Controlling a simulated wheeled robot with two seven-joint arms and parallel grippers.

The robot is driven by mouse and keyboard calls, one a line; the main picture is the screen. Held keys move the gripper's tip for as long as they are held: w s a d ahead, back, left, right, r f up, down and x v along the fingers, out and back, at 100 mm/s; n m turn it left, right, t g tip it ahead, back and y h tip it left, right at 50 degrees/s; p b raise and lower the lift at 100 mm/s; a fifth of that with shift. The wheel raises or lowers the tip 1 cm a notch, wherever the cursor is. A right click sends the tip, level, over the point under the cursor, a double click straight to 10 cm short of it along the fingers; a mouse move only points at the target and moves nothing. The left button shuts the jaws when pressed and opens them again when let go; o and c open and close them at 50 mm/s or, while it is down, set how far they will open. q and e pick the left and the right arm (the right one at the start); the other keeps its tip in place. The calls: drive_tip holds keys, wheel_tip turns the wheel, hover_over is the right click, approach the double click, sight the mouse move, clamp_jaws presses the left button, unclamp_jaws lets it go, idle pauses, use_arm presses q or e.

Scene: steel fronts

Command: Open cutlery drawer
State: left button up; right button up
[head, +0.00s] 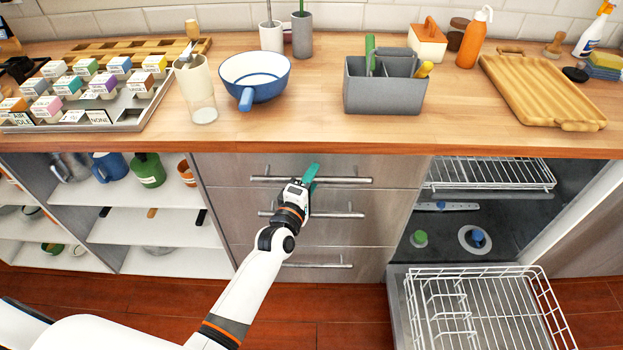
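A steel-fronted unit under the counter has three stacked drawers, each with a bar handle, and all look closed. The top drawer (230,170) has a long bar handle (345,180). The middle drawer (360,230) and bottom drawer (370,264) are below it. No label shows which one holds cutlery. My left gripper (311,174) has teal fingers and is at the top drawer's handle, overlapping it in the view. I cannot tell whether it touches or grips the bar. The fingers overlap each other, so their opening is unclear. My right gripper is not in view.
Right of the drawers, a dishwasher stands open with its lower rack (485,310) pulled out. Open shelves (150,228) with mugs are to the left. The wooden counter (310,125) above carries a blue-white pan (255,75), a grey caddy (385,95) and a wooden tray (540,90).

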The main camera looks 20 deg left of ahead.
use_arm(q)
drive_tip(key=shift+c, duration=0.6)
clamp_jaws()
drive_tip(key=shift+s, duration=0.1)
